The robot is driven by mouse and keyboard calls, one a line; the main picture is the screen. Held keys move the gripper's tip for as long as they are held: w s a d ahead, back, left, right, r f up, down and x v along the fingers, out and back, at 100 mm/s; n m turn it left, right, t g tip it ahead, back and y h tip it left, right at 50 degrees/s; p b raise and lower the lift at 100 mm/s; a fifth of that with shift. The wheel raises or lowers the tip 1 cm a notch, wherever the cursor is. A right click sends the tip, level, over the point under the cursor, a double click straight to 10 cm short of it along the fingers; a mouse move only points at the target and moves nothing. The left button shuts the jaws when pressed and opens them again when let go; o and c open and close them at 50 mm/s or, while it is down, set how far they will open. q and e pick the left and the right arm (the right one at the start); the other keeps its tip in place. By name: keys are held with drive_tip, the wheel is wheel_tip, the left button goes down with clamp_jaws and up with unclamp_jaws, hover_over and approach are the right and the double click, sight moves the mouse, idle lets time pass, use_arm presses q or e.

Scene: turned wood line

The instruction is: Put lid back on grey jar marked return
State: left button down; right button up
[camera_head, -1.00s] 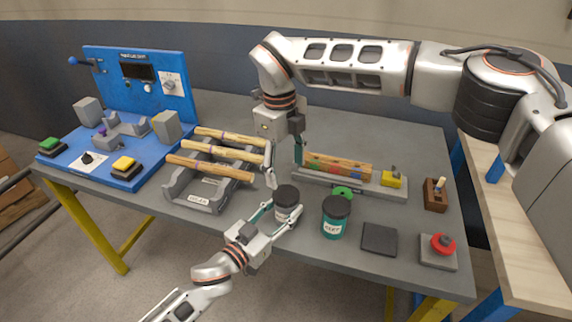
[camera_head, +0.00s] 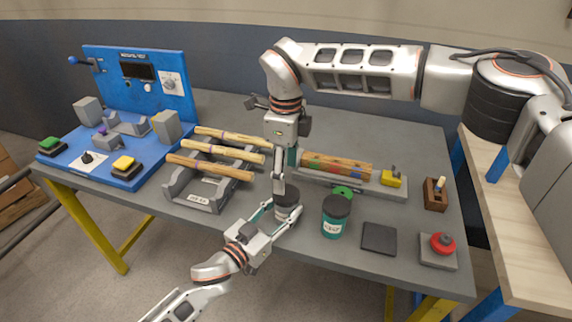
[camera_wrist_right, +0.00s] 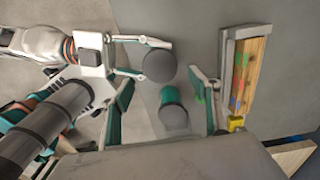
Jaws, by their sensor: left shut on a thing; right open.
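A small grey jar (camera_head: 284,214) stands on the table with a dark round lid (camera_head: 290,197) on its top. In the right wrist view the lid (camera_wrist_right: 159,65) shows from above and hides most of the jar. I cannot tell whether it is fully seated, and I cannot read the jar's marking. My left gripper (camera_head: 282,218) is shut on the grey jar, a finger on each side. My right gripper (camera_head: 281,190) is open and points down just over the lid.
A teal jar (camera_head: 333,222) with a dark lid stands close right of the grey jar. A dark square pad (camera_head: 379,238) and a red button (camera_head: 442,243) lie further right. Behind are a tray with a wooden bar (camera_head: 335,165) and a rack of turned sticks (camera_head: 208,172).

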sight(286, 193)
drive_tip(key=shift+f, duration=3.05)
drive_tip(key=c, duration=1.2)
drive_tip(key=shift+o, duration=0.2)
drive_tip(key=m, duration=0.5)
drive_tip(key=o, duration=1.2)
drive_tip(key=shift+o, duration=0.2)
drive_tip(key=shift+r, duration=0.1)
drive_tip(key=shift+r, duration=2.15)
